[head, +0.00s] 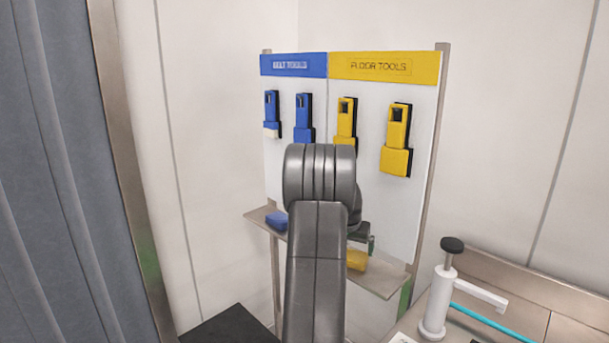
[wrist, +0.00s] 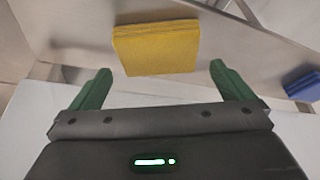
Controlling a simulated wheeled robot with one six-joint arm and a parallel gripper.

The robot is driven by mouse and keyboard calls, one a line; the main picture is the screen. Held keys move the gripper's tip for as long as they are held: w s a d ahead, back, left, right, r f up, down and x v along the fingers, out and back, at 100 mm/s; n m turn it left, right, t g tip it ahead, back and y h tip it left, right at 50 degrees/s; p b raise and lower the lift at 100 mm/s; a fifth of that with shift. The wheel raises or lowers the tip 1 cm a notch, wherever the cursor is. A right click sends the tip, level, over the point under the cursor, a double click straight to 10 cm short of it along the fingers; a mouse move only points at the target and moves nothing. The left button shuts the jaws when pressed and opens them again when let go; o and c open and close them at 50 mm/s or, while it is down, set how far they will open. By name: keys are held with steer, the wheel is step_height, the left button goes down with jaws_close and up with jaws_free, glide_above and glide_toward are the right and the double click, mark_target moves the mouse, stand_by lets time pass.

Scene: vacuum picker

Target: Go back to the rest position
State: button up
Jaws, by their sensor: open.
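My gripper shows in the wrist view (wrist: 160,86) with its two green fingers spread wide and nothing between them. In the head view my arm reaches toward the tool board and hides most of the gripper; a dark part of it and a green finger (head: 371,244) show at the arm's right. A yellow block (wrist: 156,47) lies on the shelf just beyond the fingertips, apart from them; it also shows in the head view (head: 357,260), partly hidden by my arm.
The tool board (head: 425,160) holds blue tools (head: 304,117) and yellow tools (head: 397,140). A blue block (head: 277,221) lies on the shelf (head: 385,282) below. A white pump-like device (head: 437,300) with a black knob stands at right. A grey curtain (head: 60,180) hangs at left.

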step_height(320, 180, up, 4)
steer(key=shift+w+f+b, duration=0.1)
steer(key=shift+f+b, duration=0.15)
steer(key=shift+b, duration=0.05)
steer(key=s+a+b, duration=0.5)
steer(key=s+a, duration=0.9)
steer(key=d+f+n+y+b, duration=0.1)
steer(key=f+b, duration=0.7)
steer(key=f, duration=0.9)
steer(key=d+f+n+b, duration=0.3)
steer(key=f+b, duration=0.6)
steer(key=f, duration=0.8)
steer(key=shift+s+d+y, duration=0.25)
steer(key=shift+d+y, duration=0.15)
steer(key=shift+d, duration=0.85)
